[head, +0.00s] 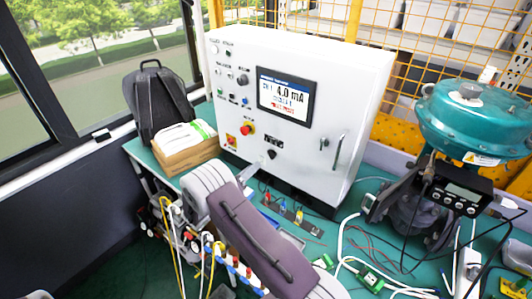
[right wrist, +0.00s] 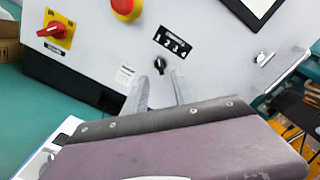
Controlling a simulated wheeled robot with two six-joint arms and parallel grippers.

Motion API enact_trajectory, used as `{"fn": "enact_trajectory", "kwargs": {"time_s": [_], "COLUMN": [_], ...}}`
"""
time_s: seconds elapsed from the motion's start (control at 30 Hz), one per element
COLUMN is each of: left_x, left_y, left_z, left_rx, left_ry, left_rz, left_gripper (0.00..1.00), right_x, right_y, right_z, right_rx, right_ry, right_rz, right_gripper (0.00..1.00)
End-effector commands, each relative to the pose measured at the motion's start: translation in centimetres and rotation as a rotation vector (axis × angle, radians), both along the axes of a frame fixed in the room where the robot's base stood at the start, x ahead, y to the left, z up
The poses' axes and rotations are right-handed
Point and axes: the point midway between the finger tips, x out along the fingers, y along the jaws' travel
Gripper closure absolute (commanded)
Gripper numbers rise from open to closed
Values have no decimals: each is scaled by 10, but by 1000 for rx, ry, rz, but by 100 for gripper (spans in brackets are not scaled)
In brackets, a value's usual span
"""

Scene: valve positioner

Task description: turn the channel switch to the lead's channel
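The channel switch (head: 271,154) is a small black knob low on the front of a white cabinet (head: 345,85). In the right wrist view the knob (right wrist: 160,65) sits under a black label numbered 1 to 4 (right wrist: 173,42); which number it points at is too small to tell. My right gripper (head: 256,169) is open, its two grey fingers reaching toward the knob. In the right wrist view the fingertips (right wrist: 159,78) are apart, just below and either side of the knob. Coloured plugs (head: 282,208) stand on a strip below the cabinet; the lead's channel is unclear. My left gripper is not visible.
The cabinet screen (head: 285,95) reads 4.0 mA. A red button (head: 247,129) and a red-yellow rotary switch (right wrist: 55,29) lie left of the knob. A teal actuator (head: 470,118) with cables stands right. A cardboard box (head: 185,155) and backpack (head: 160,100) are left.

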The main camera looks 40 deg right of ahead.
Motion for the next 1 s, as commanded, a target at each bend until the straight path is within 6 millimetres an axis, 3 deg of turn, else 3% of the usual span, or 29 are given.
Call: {"fn": "enact_trajectory", "kwargs": {"time_s": [0.17, 0.6, 0.93, 0.97, 1.0], "left_x": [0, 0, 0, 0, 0], "left_y": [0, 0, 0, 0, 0], "left_z": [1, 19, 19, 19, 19], "left_rx": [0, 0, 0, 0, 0], "left_ry": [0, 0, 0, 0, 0], "left_rz": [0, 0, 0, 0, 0], "left_gripper": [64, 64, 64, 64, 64], "right_x": [2, 23, 26, 26, 26], "right_y": [-4, -79, -87, -87, -87], "right_z": [-1, 0, -2, -2, -2], "right_rx": [-4, -1, -1, -1, -1], "right_ry": [3, 2, 2, 2, 2], "right_rz": [4, 1, 4, 4, 4], "right_gripper": [68, 68, 68, 71, 82]}}
